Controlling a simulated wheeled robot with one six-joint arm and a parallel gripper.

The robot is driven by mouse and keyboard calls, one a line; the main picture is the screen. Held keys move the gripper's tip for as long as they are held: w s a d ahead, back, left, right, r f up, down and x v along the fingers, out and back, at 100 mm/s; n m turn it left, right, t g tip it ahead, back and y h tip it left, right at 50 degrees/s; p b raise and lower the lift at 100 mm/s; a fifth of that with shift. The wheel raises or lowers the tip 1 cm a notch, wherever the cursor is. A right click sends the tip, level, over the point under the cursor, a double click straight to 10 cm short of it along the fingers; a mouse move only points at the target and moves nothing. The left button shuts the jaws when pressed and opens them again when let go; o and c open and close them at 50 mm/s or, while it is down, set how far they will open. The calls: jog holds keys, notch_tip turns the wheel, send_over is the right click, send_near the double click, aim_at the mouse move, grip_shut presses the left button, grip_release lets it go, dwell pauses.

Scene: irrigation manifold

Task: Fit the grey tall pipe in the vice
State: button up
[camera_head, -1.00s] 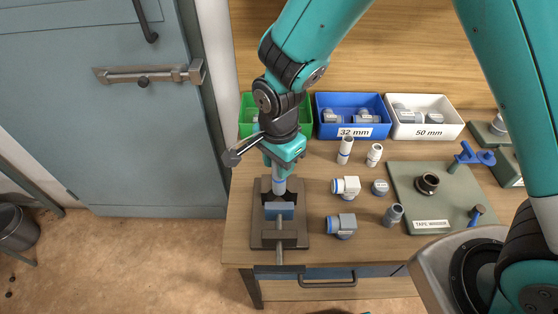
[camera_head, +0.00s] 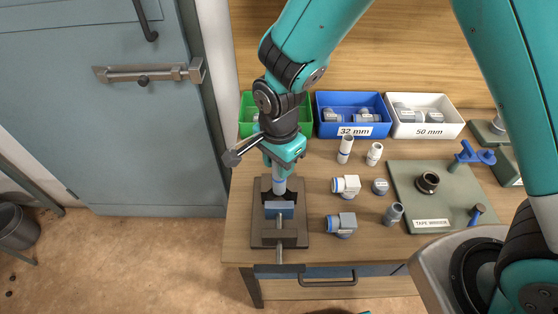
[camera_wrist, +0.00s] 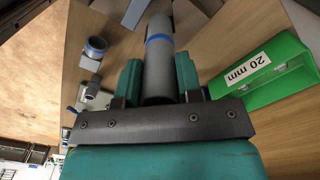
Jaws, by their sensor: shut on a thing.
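The grey tall pipe (camera_wrist: 159,72) has a blue band and stands between the two fingers of my gripper (camera_wrist: 159,80) in the wrist view. In the head view my gripper (camera_head: 283,165) is over the vice, shut on the pipe (camera_head: 279,183), which points down and looks upright. The vice (camera_head: 279,231) is a dark base with a blue jaw (camera_head: 279,209) and a screw bar at its front. The pipe's lower end is at the back of the blue jaw, which hides it. I cannot tell whether the jaws touch the pipe.
Green (camera_head: 247,112), blue (camera_head: 352,132) and white (camera_head: 425,131) bins stand at the back. Several loose fittings, such as a white-and-blue one (camera_head: 346,187), lie right of the vice. A tape winder board (camera_head: 405,175) is further right. The bench's front edge is close to the vice.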

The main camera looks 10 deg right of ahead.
aim_at(279, 181)
jog(key=shift+f, duration=0.15)
jog(key=shift+f+b, duration=0.8)
jog(key=shift+f, duration=0.15)
jog(key=shift+f+b, duration=0.6)
jog(key=shift+f, duration=0.4)
dwell(1.5)
jog(key=shift+f+b, duration=0.3)
jog(key=shift+f, duration=0.15)
jog(key=shift+f+b, duration=0.55)
jog(key=shift+f, duration=0.25)
dwell(0.7)
jog(key=o, duration=1.3)
jog(key=shift+o, duration=0.2)
jog(key=shift+r, duration=0.15)
